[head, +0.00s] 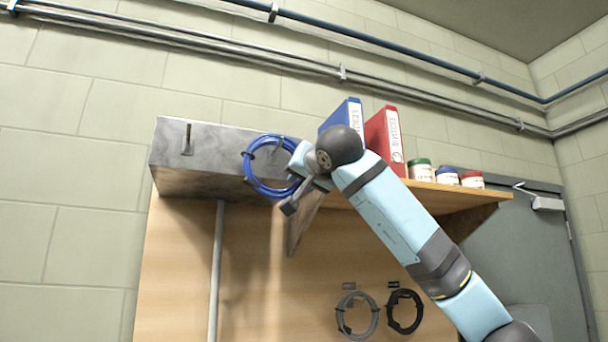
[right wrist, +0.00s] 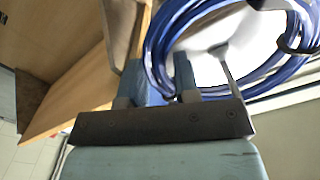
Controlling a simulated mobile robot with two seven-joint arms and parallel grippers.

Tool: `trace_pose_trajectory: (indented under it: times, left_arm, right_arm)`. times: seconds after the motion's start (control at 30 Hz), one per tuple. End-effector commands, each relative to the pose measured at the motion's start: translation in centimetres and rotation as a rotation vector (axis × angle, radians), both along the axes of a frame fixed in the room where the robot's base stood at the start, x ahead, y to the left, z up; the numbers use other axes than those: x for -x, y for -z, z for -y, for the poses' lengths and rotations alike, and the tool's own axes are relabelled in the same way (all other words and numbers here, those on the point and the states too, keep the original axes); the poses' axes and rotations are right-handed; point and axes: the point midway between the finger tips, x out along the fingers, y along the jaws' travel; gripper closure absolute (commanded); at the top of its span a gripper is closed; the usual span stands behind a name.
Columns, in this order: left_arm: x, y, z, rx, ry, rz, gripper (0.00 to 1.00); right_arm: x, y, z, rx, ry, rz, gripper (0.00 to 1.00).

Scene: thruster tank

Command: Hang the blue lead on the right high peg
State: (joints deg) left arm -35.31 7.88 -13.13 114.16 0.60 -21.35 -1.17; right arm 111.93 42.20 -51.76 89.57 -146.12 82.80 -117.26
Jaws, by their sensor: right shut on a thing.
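The blue lead (head: 252,170) is a coil with dark ties, upright against the front of a grey metal box (head: 205,180) high on the wall. It also shows in the right wrist view (right wrist: 153,45). My right gripper (head: 294,172) is at the coil's right side, shut on it. One peg (head: 187,138) stands out at the box's left. A second, the right high peg (head: 278,144), shows near the top right of the coil. I cannot tell whether the coil is around that peg or in front of it. My left gripper is in neither view.
A wooden shelf (head: 455,196) right of the box bears a blue binder (head: 345,112), a red binder (head: 385,138) and several jars. Below, a grey coil (head: 345,325) and a black coil (head: 393,313) hang on the wooden board (head: 260,290). A grey pipe (head: 216,270) runs down under the box.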

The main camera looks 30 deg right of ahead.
Motion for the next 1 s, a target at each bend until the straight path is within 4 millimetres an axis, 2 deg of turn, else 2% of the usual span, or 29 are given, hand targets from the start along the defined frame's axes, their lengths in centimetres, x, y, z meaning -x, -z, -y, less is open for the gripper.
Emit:
trace_pose_trajectory:
  times: [0.47,0.5,0.6,0.63,0.87,1.0]
  left_arm:
    - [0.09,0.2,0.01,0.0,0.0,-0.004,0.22]
    - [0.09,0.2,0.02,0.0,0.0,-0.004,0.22]
    - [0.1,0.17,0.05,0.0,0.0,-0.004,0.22]
    - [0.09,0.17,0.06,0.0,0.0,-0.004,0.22]
    - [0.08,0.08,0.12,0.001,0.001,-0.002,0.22]
    - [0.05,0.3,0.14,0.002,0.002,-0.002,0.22]
  right_arm:
    - [0.02,-0.02,0.04,-0.001,0.0,0.0,1.0]
    - [0.03,-0.02,0.03,-0.001,0.0,0.0,0.69]
    - [0.02,-0.02,0.04,-0.001,0.0,0.0,0.46]
    - [0.02,-0.01,0.03,-0.001,0.0,0.0,0.41]
    - [-0.01,0.06,0.02,0.0,0.001,-0.001,0.41]
    - [0.64,0.11,-0.1,-0.001,0.001,0.0,0.41]
